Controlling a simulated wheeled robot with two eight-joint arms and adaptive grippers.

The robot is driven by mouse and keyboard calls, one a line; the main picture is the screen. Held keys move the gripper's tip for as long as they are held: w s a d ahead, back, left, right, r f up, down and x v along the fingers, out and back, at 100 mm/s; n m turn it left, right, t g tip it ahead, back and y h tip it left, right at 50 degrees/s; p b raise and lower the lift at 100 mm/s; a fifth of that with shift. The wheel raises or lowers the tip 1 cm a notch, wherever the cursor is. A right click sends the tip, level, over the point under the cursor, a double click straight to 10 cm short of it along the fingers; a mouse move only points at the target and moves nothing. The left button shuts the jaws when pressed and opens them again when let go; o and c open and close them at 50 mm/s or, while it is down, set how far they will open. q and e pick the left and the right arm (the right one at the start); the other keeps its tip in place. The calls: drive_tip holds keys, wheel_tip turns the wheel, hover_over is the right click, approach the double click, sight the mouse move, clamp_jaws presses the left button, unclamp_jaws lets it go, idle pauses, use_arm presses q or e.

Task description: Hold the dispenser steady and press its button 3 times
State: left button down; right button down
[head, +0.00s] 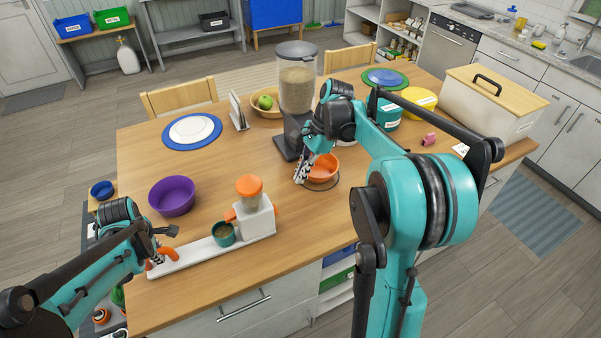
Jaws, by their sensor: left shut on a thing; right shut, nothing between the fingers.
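A small white dispenser (258,222) with an orange top (249,188) and an orange tab stands on a long white base (195,255). A teal cup (223,235) with brown contents sits in front of it. My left gripper (160,255) is shut on the orange handle at the base's left end. A taller dispenser (297,88) with a grey lid, clear hopper of tan pellets and dark stand is upright farther back. My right gripper (302,172) is shut and empty, beside its stand and the left side of an orange bowl (322,170). Whether it touches either is unclear.
A purple bowl (172,196) and a blue-rimmed plate (192,131) are on the left of the wooden table (240,155). A fruit bowl (265,110) is behind. Teal and yellow tubs and a lidded white bin (490,108) crowd the right.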

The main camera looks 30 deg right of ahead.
use_arm(q)
drive_tip(key=c, duration=1.3)
unclamp_jaws()
drive_tip(key=r, duration=0.4)
drive_tip(key=s+r, duration=0.1)
drive_tip(key=r, duration=0.3)
drive_tip(key=s+r, duration=0.1)
drive_tip(key=r, duration=0.2)
drive_tip(key=shift+s+r, duration=0.15)
drive_tip(key=shift+r, duration=0.25)
